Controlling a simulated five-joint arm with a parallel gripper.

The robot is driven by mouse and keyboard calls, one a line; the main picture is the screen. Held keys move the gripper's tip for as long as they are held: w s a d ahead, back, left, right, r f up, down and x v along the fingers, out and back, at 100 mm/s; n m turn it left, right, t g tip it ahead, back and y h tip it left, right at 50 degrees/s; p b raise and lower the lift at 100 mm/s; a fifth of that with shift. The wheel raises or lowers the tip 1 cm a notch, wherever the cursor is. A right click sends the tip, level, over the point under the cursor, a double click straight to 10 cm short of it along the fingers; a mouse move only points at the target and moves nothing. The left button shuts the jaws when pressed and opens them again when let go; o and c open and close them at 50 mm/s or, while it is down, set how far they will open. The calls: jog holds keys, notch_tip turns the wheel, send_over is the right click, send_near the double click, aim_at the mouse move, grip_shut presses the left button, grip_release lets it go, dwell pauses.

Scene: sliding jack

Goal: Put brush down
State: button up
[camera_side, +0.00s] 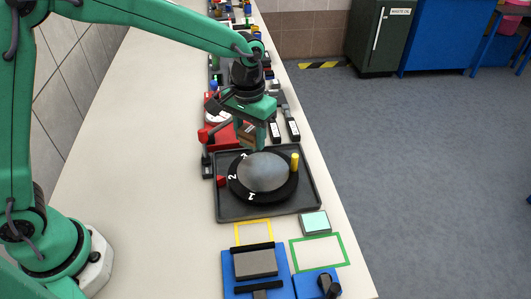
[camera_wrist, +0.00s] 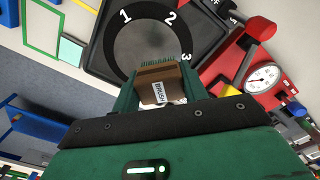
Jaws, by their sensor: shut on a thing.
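My gripper (camera_side: 262,140) is over the far edge of a dark square tray with a round numbered dial. In the wrist view my gripper (camera_wrist: 158,84) is shut on the brush, a brown block (camera_wrist: 160,90) with a white "BRUSH" label and greenish bristles at its far end. The brush (camera_side: 246,132) shows partly beside the fingers in the side view. I cannot tell whether the bristles touch anything.
The tray (camera_side: 308,194) holds the black dial with its grey disc (camera_side: 264,172) and an upright yellow peg (camera_side: 295,162). A red unit with a gauge (camera_wrist: 263,77) and red-knobbed lever (camera_wrist: 260,29) stands beside it. Yellow (camera_side: 254,223) and green (camera_side: 345,252) outlines lie nearer.

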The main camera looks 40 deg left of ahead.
jog(key=s+d+n, duration=0.4)
jog(key=s+d, duration=0.3)
jog(key=s, duration=0.4)
jog(key=s+d+f+n, duration=0.1)
jog(key=s+d+n, duration=0.3)
jog(key=s+d, duration=0.3)
jog(key=shift+s+n, duration=0.4)
jog(key=shift+s, duration=2.35)
jog(key=shift+w+a, duration=0.1)
send_over(254, 233)
notch_tip(254, 233, down, 7)
jog(key=shift+f, duration=2.05)
jog(key=shift+f, duration=0.15)
jog(key=o, duration=1)
jog(key=shift+c, duration=0.2)
